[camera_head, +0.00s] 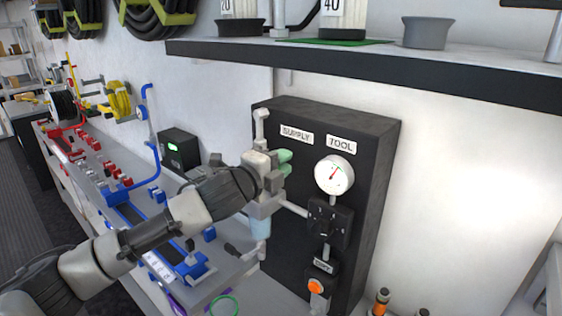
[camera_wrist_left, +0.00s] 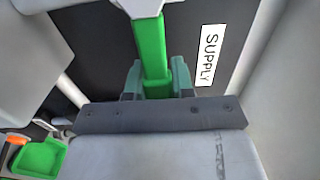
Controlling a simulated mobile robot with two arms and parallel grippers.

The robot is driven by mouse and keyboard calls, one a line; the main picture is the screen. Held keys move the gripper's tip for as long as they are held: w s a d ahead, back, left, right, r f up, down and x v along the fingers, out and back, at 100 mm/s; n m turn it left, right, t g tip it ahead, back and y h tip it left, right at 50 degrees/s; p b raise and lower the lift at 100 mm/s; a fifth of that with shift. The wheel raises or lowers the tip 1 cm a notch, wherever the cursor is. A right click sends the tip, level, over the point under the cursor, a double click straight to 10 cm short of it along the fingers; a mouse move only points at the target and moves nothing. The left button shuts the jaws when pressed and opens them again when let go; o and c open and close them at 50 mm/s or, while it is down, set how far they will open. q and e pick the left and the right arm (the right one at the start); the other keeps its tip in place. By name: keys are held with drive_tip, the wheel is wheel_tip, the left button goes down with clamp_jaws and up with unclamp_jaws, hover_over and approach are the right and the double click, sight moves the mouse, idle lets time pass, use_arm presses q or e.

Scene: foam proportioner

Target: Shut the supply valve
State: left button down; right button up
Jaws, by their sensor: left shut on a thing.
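The supply valve's bright green lever (camera_wrist_left: 150,50) shows in the wrist view beside the SUPPLY label (camera_wrist_left: 210,55). My left gripper (camera_wrist_left: 156,80) has a finger on each side of this lever and is shut on it. In the head view the left gripper (camera_head: 283,163) is at the left side of the black panel (camera_head: 368,150), below the SUPPLY label (camera_head: 297,136). There the gripper and wrist hide the lever and most of the valve body. A pale upright pipe (camera_head: 261,125) rises above the gripper. My right gripper is not in view.
The panel also carries a round gauge (camera_head: 335,174) under the TOOL label (camera_head: 342,145), a black valve block (camera_head: 330,222) and an orange knob (camera_head: 316,287). A dark-edged shelf (camera_head: 380,70) overhangs the panel. A bench with blue and red fittings (camera_head: 125,190) runs along the left.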

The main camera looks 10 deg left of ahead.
use_arm(q)
drive_tip(key=shift+f, duration=0.1)
drive_tip(key=c, duration=1)
unclamp_jaws()
drive_tip(key=shift+o, duration=0.2)
drive_tip(key=b+v, duration=0.3)
drive_tip(key=v, duration=0.7)
drive_tip(key=shift+s+a, duration=0.25)
drive_tip(key=shift+s, duration=0.1)
